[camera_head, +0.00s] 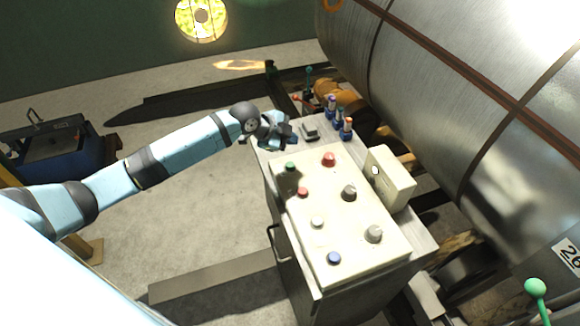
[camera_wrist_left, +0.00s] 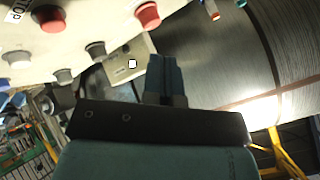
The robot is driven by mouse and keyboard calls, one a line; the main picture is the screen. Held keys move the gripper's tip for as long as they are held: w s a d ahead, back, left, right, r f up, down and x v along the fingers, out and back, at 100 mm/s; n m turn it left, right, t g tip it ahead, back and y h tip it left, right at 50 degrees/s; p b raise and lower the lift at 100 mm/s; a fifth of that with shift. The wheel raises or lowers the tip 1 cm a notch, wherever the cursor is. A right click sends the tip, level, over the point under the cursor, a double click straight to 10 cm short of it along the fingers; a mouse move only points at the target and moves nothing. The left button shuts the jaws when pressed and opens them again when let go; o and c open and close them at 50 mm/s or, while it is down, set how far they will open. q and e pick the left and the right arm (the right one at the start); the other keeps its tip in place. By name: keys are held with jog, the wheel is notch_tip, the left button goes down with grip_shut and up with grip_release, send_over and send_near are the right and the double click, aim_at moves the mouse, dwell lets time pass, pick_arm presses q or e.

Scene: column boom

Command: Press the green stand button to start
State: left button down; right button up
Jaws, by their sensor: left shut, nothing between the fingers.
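The green button (camera_head: 290,166) sits at the far left corner of the cream control panel (camera_head: 330,215) on top of the stand. A dark shadow falls on the panel just below it in the head view. My left gripper (camera_head: 291,140) is near the panel's far left corner, a little beyond the green button in the picture and apart from it. Its fingers (camera_wrist_left: 165,80) are shut and empty in the left wrist view. That view shows part of the panel upside down, with a red button (camera_wrist_left: 147,15), but I cannot make out the green button. My right gripper is not in view.
Other panel controls are red buttons (camera_head: 328,159) (camera_head: 303,192), a white button (camera_head: 317,222), a blue button (camera_head: 334,258) and grey knobs (camera_head: 349,192). A cream box (camera_head: 390,180) and several small bottles (camera_head: 347,129) stand alongside. A large metal cylinder (camera_head: 470,90) is at the right.

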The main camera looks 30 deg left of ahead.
pick_arm(q)
jog(key=b, duration=0.3)
send_over(290, 165)
notch_tip(290, 165, down, 5)
jog(key=shift+s+r, duration=0.1)
jog(key=shift+r, duration=0.1)
notch_tip(290, 165, down, 2)
jog(key=shift+b, duration=0.6)
jog(key=shift+f, duration=0.1)
dwell(0.9)
jog(key=shift+f, duration=0.4)
